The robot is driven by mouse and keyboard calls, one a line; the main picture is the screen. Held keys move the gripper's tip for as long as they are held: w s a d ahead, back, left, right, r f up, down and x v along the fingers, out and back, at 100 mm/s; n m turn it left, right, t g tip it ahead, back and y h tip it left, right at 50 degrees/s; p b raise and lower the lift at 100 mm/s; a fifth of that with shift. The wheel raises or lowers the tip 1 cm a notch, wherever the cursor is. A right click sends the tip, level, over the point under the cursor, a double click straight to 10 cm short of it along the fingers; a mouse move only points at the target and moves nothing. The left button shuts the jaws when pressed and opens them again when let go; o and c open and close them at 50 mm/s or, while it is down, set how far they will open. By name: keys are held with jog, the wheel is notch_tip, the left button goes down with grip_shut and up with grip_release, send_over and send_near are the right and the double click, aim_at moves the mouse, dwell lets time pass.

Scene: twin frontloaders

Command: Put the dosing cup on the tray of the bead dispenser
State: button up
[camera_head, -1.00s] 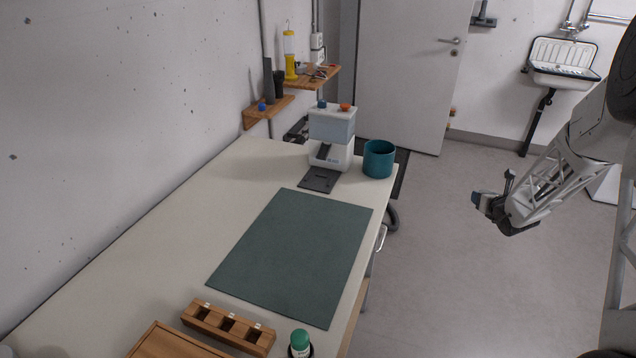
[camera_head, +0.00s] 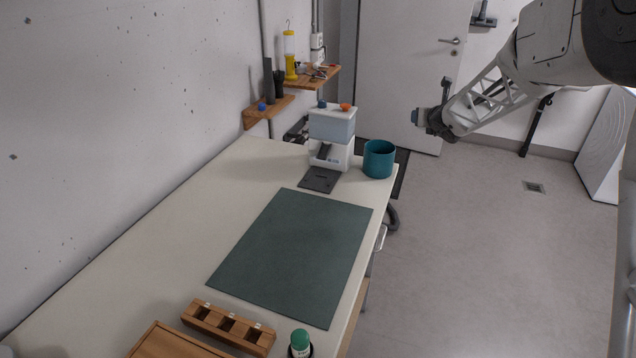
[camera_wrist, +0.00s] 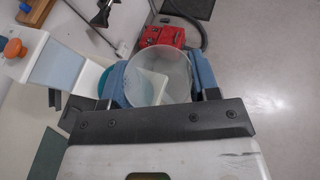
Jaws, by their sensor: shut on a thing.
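The dosing cup (camera_wrist: 165,62) is a clear, translucent round cup in the wrist view. My gripper (camera_wrist: 160,78) is shut on it, with a blue-padded finger on each side. In the head view my gripper (camera_head: 424,118) is in the air to the right of the bench's far end; the cup is hard to make out there. The bead dispenser (camera_head: 331,126) is white with a pale blue hopper and an orange knob, at the far end of the bench. Its dark grey tray (camera_head: 319,180) lies in front and looks empty. The dispenser's upper part also shows at left in the wrist view (camera_wrist: 62,68).
A teal pot (camera_head: 379,160) stands just right of the dispenser, near the bench edge. A green mat (camera_head: 292,255) lies bare. A wooden block with square holes (camera_head: 228,328) and a green-capped bottle (camera_head: 300,342) are at the near end. A red object (camera_wrist: 160,34) is on the floor.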

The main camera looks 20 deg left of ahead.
jog(key=s+a+r, duration=0.1)
jog(key=a+r, duration=0.2)
jog(key=s+a+r, duration=0.1)
jog(key=a+r, duration=0.2)
jog(key=s+a+r, duration=0.1)
jog(key=a+r, duration=0.2)
jog(key=s+a+r+m+h, duration=0.1)
jog(key=s+a, duration=0.2)
jog(key=a, duration=0.3)
jog(key=shift+r, duration=0.4)
jog(key=m+t+h, duration=0.2)
jog(key=m+h, duration=0.1)
jog(key=h, duration=0.1)
send_over(318, 181)
notch_tip(318, 181, down, 19)
jog(key=shift+r, duration=0.2)
jog(key=shift+f, duration=3.1)
jog(key=shift+f, duration=0.1)
